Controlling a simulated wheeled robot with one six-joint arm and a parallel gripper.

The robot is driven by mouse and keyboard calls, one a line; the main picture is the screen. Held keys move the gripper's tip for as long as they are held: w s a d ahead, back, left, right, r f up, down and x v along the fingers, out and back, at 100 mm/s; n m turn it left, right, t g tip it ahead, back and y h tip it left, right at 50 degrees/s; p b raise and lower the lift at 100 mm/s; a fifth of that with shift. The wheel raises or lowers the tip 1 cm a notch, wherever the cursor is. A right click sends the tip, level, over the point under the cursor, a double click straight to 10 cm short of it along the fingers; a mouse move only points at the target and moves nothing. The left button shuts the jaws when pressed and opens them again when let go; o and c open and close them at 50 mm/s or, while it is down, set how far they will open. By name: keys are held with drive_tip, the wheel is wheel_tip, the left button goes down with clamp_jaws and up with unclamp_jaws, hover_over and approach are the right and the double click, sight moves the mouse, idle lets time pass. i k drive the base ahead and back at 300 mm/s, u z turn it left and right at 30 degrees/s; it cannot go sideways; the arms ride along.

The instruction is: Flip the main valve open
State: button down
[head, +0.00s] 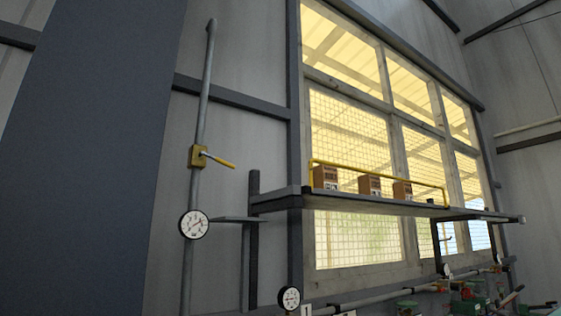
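In the head view, a yellow valve block (198,157) sits on a vertical grey pipe (205,95) at the left. Its lever with a yellow grip (219,160) points right and slightly down, across the pipe. A round white gauge (194,224) is on the same pipe below it. Whether this is the main valve, I cannot tell from the picture. More valve parts, green and red, (462,291) show small at the lower right. My gripper is not in view.
A grey shelf (380,207) with a yellow rail (385,173) and several brown boxes (326,177) juts out before the window. A second gauge (290,298) and a low horizontal pipe (370,299) run along the bottom. A wide dark column (95,150) stands at the left.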

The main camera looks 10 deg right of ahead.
sight(216, 159)
drive_tip(key=z, duration=0.9)
drive_tip(key=i, duration=1)
drive_tip(key=u, duration=0.6)
